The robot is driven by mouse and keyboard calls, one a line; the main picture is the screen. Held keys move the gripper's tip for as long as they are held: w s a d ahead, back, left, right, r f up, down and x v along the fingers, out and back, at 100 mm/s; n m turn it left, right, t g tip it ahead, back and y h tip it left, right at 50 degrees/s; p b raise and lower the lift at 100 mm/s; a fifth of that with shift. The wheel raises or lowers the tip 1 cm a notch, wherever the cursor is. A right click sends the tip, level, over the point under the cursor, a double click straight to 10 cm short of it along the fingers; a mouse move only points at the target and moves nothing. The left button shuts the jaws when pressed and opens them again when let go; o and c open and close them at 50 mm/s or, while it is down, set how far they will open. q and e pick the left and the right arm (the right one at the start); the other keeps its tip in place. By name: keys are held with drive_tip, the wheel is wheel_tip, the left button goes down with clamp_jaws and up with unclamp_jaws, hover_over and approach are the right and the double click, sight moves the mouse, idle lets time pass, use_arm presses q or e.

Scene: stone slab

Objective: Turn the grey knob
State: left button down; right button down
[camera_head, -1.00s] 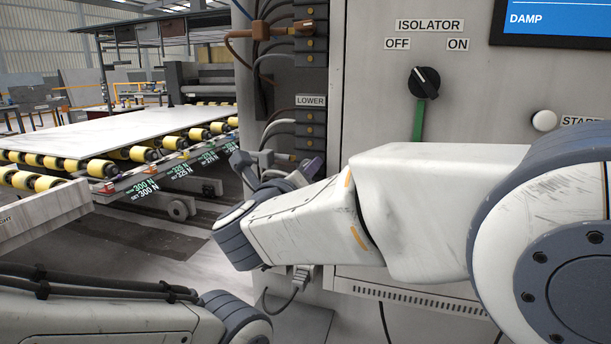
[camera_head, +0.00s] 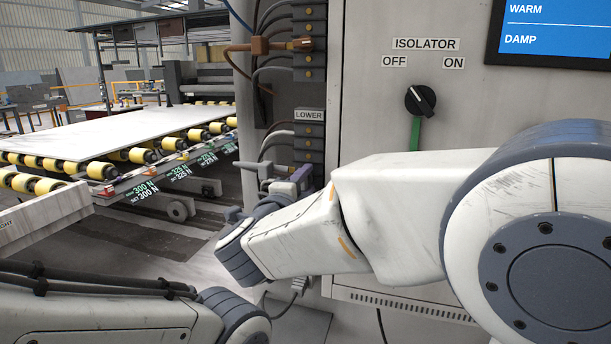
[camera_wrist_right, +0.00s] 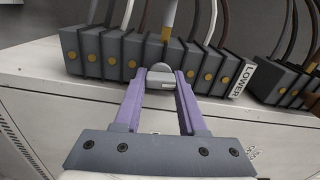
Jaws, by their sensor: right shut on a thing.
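My right gripper (camera_wrist_right: 162,84) is shut on this knob, one finger on each side. In the head view the right gripper (camera_head: 298,178) is small and partly hidden behind its own wrist, beside the lower block column; the knob cannot be made out there. My left gripper is out of view; only part of the left arm shows at bottom left.
Grey terminal blocks (camera_wrist_right: 105,52) with cables stand close by the fingertips, with a LOWER label (camera_head: 310,115). The cabinet (camera_head: 385,115) bears a black isolator switch (camera_head: 420,100) and a blue screen (camera_head: 550,28). A roller conveyor with a pale slab (camera_head: 115,132) lies left.

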drive_tip(key=n+p, duration=0.1)
drive_tip(key=n, duration=0.1)
drive_tip(key=n+p, duration=0.3)
drive_tip(key=n, duration=0.1)
drive_tip(key=shift+a+r+n+p, duration=0.15)
drive_tip(key=shift+r+n+p, duration=0.15)
drive_tip(key=shift+p, duration=0.05)
drive_tip(key=n+p, duration=0.3)
drive_tip(key=n, duration=0.1)
drive_tip(key=shift+p, duration=0.3)
drive_tip(key=shift+a+f+n+p, duration=0.1)
drive_tip(key=shift+f+n+p, duration=0.05)
drive_tip(key=shift+n+p, duration=1)
drive_tip(key=shift+f+n, duration=0.1)
drive_tip(key=shift+n, duration=0.15)
drive_tip(key=c, duration=0.8)
unclamp_jaws()
drive_tip(key=shift+o, duration=0.2)
drive_tip(key=shift+b, duration=0.3)
